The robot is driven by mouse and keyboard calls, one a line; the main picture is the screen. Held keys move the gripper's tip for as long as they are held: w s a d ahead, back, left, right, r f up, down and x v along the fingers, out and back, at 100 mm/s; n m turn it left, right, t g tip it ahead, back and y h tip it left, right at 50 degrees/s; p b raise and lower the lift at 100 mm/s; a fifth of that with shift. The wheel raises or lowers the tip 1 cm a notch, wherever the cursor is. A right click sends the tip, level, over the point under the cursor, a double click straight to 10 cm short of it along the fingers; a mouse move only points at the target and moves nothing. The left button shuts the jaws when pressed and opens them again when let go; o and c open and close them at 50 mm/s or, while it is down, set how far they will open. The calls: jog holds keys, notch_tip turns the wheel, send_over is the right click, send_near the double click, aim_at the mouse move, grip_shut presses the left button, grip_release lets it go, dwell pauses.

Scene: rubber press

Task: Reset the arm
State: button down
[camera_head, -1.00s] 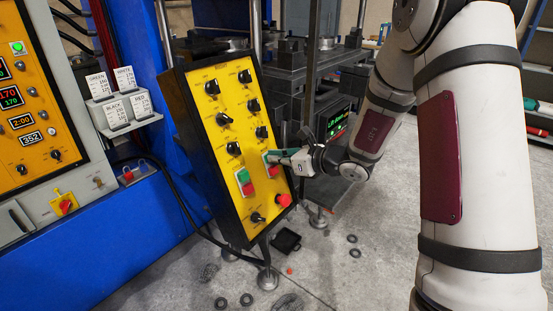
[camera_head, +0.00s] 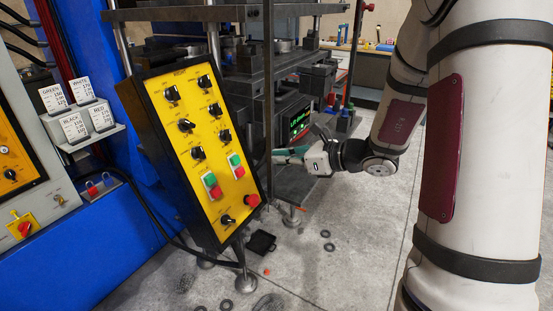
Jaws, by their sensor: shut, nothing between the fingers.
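My gripper (camera_head: 284,156) is in the head view, right of the yellow control panel (camera_head: 182,152). It is shut and holds nothing, with its fingers pointing left toward the panel. A gap shows between the fingertips and the panel's right edge. My arm reaches down from the upper right and bends left to the gripper. The panel carries several black knobs, a left green and red button pair (camera_head: 211,185), a right green and red button pair (camera_head: 236,165) and a red knob (camera_head: 252,201) low on the right.
The press (camera_head: 245,70) with its metal plates stands behind the panel. A green-lit display (camera_head: 299,122) is behind my gripper. A blue cabinet (camera_head: 70,240) and labelled card holders (camera_head: 85,120) are at left. Black rings (camera_head: 328,247) lie on the grey floor, which is open at lower right.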

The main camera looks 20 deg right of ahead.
dwell(0.5)
jog(key=s+a+r+n+g, duration=0.3)
jog(key=s+a+n+g, duration=0.1)
jog(key=s+a+n, duration=0.35)
jog(key=s+a+r+n+g, duration=0.4)
jog(key=s+a+n, duration=0.2)
jog(key=s+n, duration=0.2)
jog(key=s+d+r+n+t+h, duration=0.1)
jog(key=s+d+n+h, duration=0.2)
jog(key=s+n, duration=0.3)
jog(key=s+d+r+n+h, duration=0.2)
jog(key=s+d+n+h, duration=0.2)
jog(key=s+n+h, duration=0.1)
jog(key=shift+s+r+n+t, duration=0.25)
jog(key=shift+s+n+t, duration=0.25)
jog(key=shift+n, duration=0.65)
